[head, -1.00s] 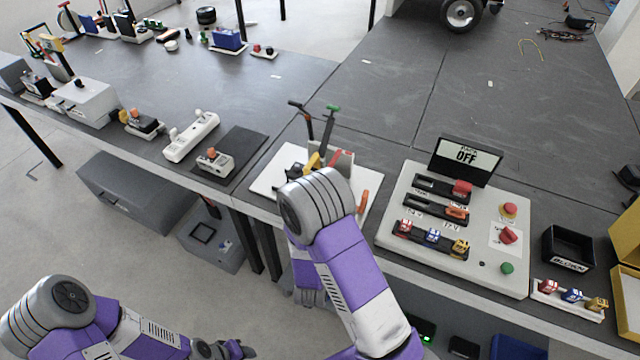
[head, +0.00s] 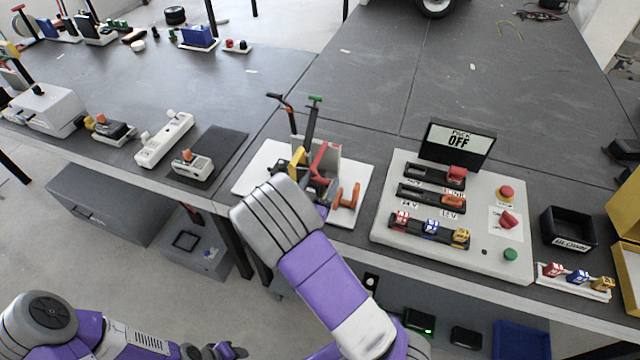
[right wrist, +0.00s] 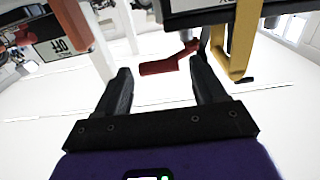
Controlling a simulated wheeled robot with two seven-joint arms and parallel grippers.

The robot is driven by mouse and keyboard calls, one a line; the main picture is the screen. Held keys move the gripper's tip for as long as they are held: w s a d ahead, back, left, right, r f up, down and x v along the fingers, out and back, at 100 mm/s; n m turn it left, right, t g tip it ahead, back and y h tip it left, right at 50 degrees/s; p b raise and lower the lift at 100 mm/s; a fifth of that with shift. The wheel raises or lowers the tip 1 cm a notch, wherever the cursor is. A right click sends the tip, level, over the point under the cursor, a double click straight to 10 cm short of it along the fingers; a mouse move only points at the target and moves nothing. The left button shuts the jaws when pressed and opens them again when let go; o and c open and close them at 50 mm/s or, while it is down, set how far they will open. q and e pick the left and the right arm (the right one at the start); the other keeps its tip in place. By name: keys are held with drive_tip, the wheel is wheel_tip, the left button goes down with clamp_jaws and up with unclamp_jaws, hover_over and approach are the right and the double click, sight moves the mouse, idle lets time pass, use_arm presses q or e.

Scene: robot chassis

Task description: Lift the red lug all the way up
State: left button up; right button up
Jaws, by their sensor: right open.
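The red lug (head: 325,160) stands on the white lever board (head: 255,170) at the near table edge, among yellow, orange and green-tipped black levers. In the right wrist view the red lug (right wrist: 165,64) has a short horizontal bar ahead of the fingers, near the gap between their tips. My right gripper (right wrist: 160,68) is open and empty. In the head view it is mostly hidden behind my right forearm, close to the board. My left gripper (head: 222,351) is low at the bottom edge, away from the tables, and its finger gap is unclear.
An orange handle (head: 346,202) stands right of the lug; a yellow lever (right wrist: 239,40) is close to the right finger. A panel (head: 400,235) with sliders, buttons and an OFF display stands to the right. The table behind the board is clear.

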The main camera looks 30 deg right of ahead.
drive_tip(key=shift+w+d, duration=0.15)
drive_tip(key=shift+d, duration=0.05)
clamp_jaws()
idle(0.3)
